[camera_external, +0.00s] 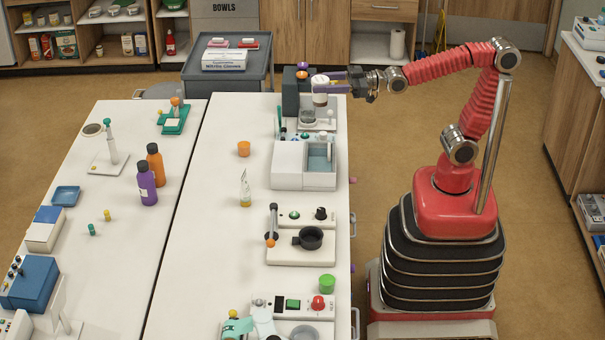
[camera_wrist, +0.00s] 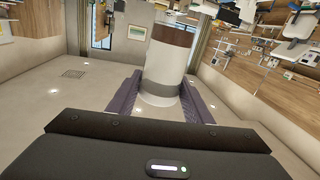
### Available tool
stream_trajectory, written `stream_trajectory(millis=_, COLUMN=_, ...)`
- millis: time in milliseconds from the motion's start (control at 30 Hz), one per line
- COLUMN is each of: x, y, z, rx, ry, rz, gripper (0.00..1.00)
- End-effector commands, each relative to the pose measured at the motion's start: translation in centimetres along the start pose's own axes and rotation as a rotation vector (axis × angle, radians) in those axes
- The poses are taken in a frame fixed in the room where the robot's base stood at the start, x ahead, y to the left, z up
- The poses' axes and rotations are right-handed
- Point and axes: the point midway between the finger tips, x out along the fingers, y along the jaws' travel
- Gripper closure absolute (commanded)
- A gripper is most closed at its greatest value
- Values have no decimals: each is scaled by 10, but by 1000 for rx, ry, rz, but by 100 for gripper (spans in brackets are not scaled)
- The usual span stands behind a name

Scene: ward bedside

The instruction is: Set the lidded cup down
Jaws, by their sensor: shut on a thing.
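The lidded cup (camera_external: 320,100) is white with a brown band and is at the far end of the near bench, upright over a small machine. My gripper (camera_external: 330,82) reaches it from the right with purple fingers on either side, near its white top. In the wrist view the cup (camera_wrist: 163,72) stands between the two purple fingers of my gripper (camera_wrist: 160,98), which are shut on it. That view looks inverted, with the brown band toward the top. Whether the cup's base touches the machine below cannot be told.
The small machine (camera_external: 318,127) has a round grey part beside the cup. A dark block (camera_external: 290,97) stands just left of the cup. A white-and-grey box (camera_external: 303,166) stands in front.

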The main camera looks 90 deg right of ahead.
Motion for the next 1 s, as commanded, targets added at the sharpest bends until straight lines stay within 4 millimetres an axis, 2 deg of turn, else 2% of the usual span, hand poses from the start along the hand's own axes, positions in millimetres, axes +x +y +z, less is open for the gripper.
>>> stream_trajectory(millis=33, x=0, y=17, z=0, rx=-1, ry=0, rz=32, gripper=83)
stream_trajectory(millis=133, x=-2, y=44, z=2, rx=-1, ry=-4, rz=83, gripper=83)
stream_trajectory(millis=200, x=-4, y=59, z=3, rx=-1, ry=-6, rz=112, gripper=83)
stream_trajectory(millis=333, x=-6, y=77, z=4, rx=-1, ry=-8, rz=146, gripper=83)
stream_trajectory(millis=467, x=-7, y=83, z=5, rx=-1, ry=-9, rz=158, gripper=83)
stream_trajectory(millis=1000, x=-7, y=82, z=5, rx=-1, ry=-9, rz=157, gripper=83)
